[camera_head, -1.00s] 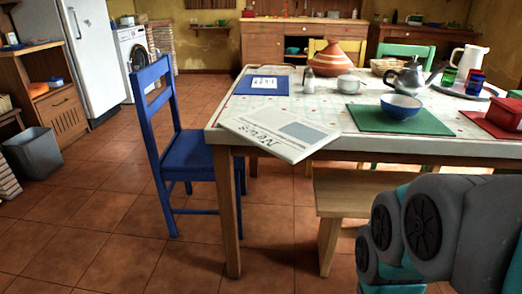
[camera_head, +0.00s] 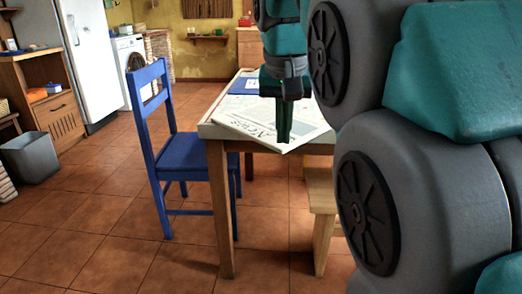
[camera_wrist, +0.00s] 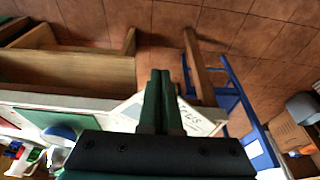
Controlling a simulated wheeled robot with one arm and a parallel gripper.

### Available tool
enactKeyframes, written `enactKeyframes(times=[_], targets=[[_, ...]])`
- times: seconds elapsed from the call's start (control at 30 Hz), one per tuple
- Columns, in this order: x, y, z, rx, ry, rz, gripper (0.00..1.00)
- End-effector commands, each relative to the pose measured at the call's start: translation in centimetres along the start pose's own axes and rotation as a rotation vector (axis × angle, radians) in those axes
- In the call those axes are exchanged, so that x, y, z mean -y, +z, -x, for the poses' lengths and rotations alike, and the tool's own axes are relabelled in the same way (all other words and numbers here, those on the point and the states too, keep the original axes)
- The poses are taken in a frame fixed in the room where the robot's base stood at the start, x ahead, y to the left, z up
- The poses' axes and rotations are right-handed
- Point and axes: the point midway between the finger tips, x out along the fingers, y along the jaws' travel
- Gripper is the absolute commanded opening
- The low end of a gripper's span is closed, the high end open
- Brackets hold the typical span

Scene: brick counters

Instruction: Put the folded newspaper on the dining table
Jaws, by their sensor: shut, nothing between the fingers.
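The folded newspaper (camera_head: 247,122) lies flat on the near left corner of the dining table (camera_head: 209,132), with one corner sticking out past the front edge. It also shows in the wrist view (camera_wrist: 203,126), partly hidden behind my fingers. My gripper (camera_head: 284,139) points down at the newspaper, its fingers shut with nothing between them. The tips overlap the newspaper's overhanging part in the head view; I cannot tell whether they touch it. In the wrist view my closed fingers (camera_wrist: 160,74) reach past the table edge over the floor. My arm hides the table's right side.
A blue chair (camera_head: 185,152) stands at the table's left end. A blue placemat (camera_head: 243,86) lies behind the newspaper. In the wrist view, a green placemat (camera_wrist: 45,119) holds a blue bowl (camera_wrist: 62,132). The floor at front left is clear.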

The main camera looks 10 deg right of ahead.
Motion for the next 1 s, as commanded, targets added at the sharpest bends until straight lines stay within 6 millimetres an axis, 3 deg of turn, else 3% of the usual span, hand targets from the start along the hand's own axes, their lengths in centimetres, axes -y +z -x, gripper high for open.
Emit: enactKeyframes(times=[0.27, 0.7, 1.0], targets=[[0.2, -0.6, -0.4, -0.013, 0.0, -0.007, 0.0], [0.2, -0.6, -6.5, -0.01, 0.0, -0.007, 0.0], [0.2, -1.0, -9.6, -0.012, 0.0, -0.007, 0.0]])
